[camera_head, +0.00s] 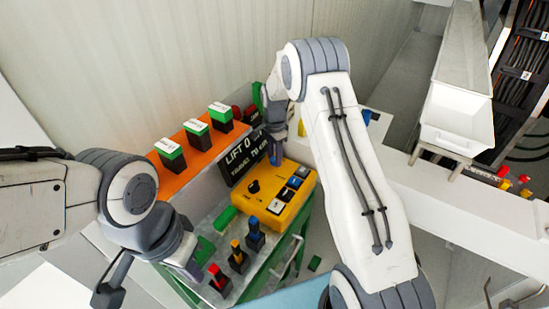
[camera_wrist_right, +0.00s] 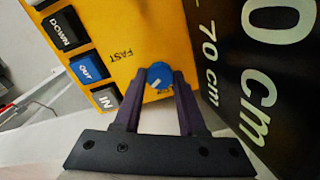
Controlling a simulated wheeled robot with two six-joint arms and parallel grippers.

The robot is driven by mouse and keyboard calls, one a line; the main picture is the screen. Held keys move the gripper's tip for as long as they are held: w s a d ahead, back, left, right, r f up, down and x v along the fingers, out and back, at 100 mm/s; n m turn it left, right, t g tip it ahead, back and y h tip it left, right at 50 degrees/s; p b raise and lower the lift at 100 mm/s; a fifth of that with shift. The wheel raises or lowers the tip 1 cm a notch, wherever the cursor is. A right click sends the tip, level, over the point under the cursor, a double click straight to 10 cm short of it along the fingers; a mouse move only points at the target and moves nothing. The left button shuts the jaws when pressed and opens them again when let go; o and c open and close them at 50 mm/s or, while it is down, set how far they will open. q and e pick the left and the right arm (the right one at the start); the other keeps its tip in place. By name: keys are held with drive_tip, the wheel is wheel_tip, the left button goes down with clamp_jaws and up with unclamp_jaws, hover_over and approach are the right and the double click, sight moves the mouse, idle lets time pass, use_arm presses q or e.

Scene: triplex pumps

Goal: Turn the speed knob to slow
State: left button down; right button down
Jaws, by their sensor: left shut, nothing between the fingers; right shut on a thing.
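The speed knob (camera_wrist_right: 158,73) is a small blue dial with a white mark, on the yellow control box (camera_wrist_right: 125,25). A FAST label (camera_wrist_right: 123,55) is printed beside it; another label near the fingers is mostly covered. My right gripper (camera_wrist_right: 159,78) is shut with its dark fingers on either side of the knob. In the head view my right gripper (camera_head: 276,155) is at the far edge of the yellow box (camera_head: 262,178), and the blue knob cannot be made out there. My left gripper (camera_head: 190,268) is shut and empty, close to the red lever (camera_head: 219,277).
Black, blue and white push buttons (camera_head: 285,194) and a black knob (camera_head: 254,187) share the box. A black lettered sign (camera_head: 243,158) stands right behind it. Coloured levers (camera_head: 238,255) stand in front. Green-topped switches (camera_head: 196,127) sit on an orange panel at the back left.

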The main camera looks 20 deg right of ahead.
sight(274, 159)
drive_tip(key=n+b, duration=0.1)
drive_tip(key=n, duration=1)
drive_tip(key=shift+r+n+b, duration=0.1)
drive_tip(key=shift+n+b, duration=0.2)
drive_tip(key=shift+b, duration=0.1)
idle(0.3)
drive_tip(key=shift+c, duration=2.4)
unclamp_jaws()
drive_tip(key=shift+r, duration=0.45)
wheel_tip(274, 159, up, 10)
drive_tip(key=b, duration=0.2)
drive_tip(key=shift+f, duration=0.2)
